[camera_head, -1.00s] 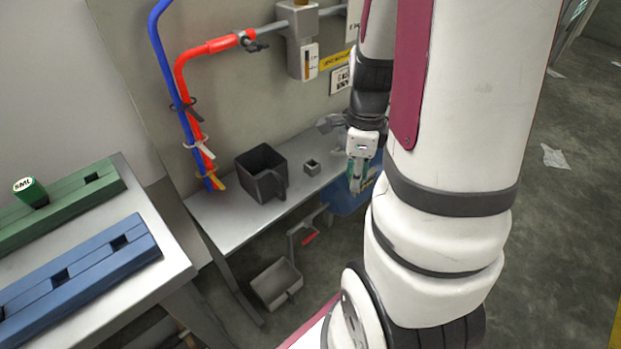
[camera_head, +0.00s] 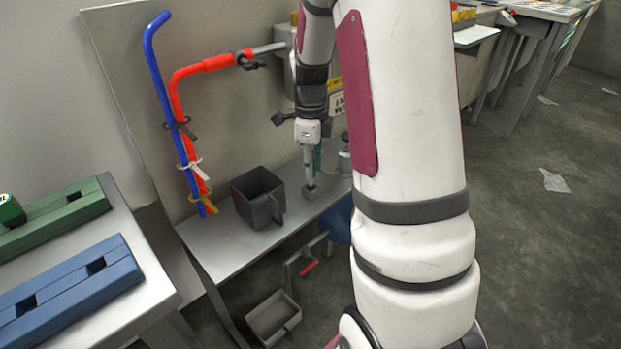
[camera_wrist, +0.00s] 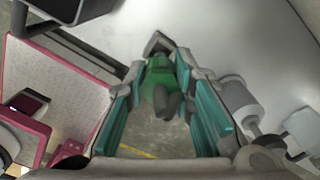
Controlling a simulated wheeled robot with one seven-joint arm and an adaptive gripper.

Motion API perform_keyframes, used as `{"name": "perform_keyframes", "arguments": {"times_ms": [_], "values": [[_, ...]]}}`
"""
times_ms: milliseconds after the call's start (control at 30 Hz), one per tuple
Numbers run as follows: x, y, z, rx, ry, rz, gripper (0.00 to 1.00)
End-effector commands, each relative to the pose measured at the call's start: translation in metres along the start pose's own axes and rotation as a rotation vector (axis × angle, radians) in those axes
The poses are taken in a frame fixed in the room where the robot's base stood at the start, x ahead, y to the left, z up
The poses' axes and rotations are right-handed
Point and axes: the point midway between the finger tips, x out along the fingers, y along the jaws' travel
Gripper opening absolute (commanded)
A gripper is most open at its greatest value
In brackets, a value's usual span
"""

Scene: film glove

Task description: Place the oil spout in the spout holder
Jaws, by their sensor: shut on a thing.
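The oil spout looks like a green piece (camera_wrist: 160,76) with a dark grey nozzle (camera_wrist: 167,103) in the wrist view. My gripper (camera_wrist: 160,85) is shut on it, with a teal-padded finger on each side. The spout holder appears to be the small grey block (camera_head: 310,189) on the metal bench. In the head view my gripper (camera_head: 312,165) points down right above this block. In the wrist view a grey edge (camera_wrist: 157,41) shows just beyond the spout. I cannot tell whether the spout touches the holder or is inside it.
A dark grey open bin (camera_head: 258,203) stands on the bench left of the holder. Red (camera_head: 190,130) and blue (camera_head: 170,100) pipes rise behind it. A grey cylindrical object (camera_head: 344,160) is close on the right. A blue bin (camera_head: 338,222) hangs at the bench front.

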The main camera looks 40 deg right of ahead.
Motion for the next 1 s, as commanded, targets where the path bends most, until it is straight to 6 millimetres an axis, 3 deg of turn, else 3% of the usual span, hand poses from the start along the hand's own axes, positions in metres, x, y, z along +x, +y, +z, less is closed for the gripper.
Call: {"name": "perform_keyframes", "arguments": {"times_ms": [267,667,700,733,767,1000], "values": [[0.034,0.000,-0.001,0.001,0.001,0.001,0.00],[0.037,0.000,-0.001,0.000,0.001,0.000,0.00],[0.036,0.000,-0.001,0.000,0.000,0.000,0.32],[0.036,0.000,-0.001,0.000,0.000,0.000,0.39],[0.036,0.000,-0.001,0.000,0.000,0.000,0.43],[0.036,0.000,-0.001,0.000,0.000,0.000,0.43]]}}
